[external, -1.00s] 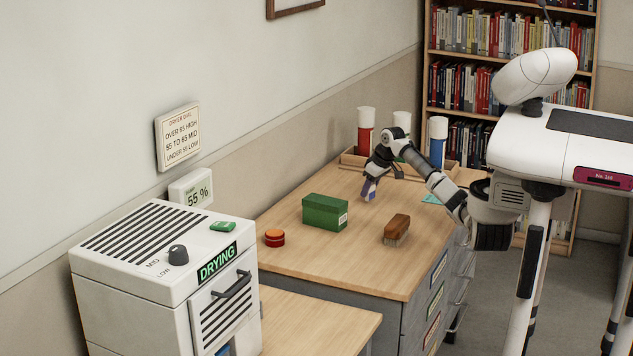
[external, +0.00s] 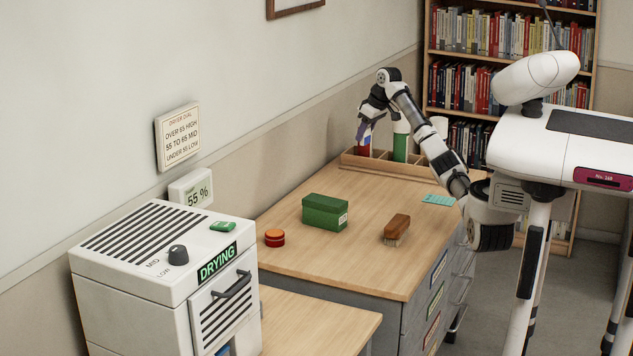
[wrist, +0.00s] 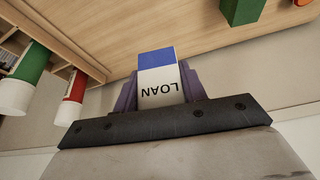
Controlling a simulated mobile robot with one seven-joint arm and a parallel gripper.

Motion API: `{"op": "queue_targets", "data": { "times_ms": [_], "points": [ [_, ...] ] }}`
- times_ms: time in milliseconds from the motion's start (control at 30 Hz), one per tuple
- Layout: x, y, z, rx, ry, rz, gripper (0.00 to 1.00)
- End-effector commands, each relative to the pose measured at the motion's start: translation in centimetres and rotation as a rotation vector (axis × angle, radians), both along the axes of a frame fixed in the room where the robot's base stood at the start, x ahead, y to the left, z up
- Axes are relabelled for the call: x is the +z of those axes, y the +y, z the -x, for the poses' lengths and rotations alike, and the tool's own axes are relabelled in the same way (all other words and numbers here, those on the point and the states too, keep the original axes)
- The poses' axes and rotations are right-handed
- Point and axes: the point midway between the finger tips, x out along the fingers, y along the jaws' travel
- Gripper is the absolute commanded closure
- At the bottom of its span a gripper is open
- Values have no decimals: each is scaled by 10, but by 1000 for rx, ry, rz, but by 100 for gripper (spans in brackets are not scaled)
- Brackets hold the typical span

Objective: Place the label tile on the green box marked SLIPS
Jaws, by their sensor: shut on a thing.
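My gripper (external: 363,135) is raised in front of the red tube at the back of the desk. Its purple fingers are shut on a small blue-and-white tile (wrist: 157,78), lettered LOAN and upside down in the wrist view. The green box (external: 322,213) stands on the desk, to the left of and below my gripper, apart from it. It has a white label on its right end, too small to read. A corner of the box also shows at the top of the wrist view (wrist: 242,10).
A brown brush (external: 397,227), a round red-orange tin (external: 274,238) and a teal card (external: 438,199) lie on the desk. A white dryer (external: 130,290) stands at front left. The desk behind the green box is clear.

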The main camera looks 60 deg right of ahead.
Motion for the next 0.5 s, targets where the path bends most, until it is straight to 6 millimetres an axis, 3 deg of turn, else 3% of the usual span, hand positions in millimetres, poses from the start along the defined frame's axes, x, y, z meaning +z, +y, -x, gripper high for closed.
{"op": "queue_targets", "data": {
  "times_ms": [33,200,400,500],
  "points": [
    [18,17,-7,16,-5,6,82],
    [48,83,-21,64,-11,4,82],
    [67,153,-23,115,-2,1,82],
    [71,175,-21,132,2,1,82]
  ]
}}
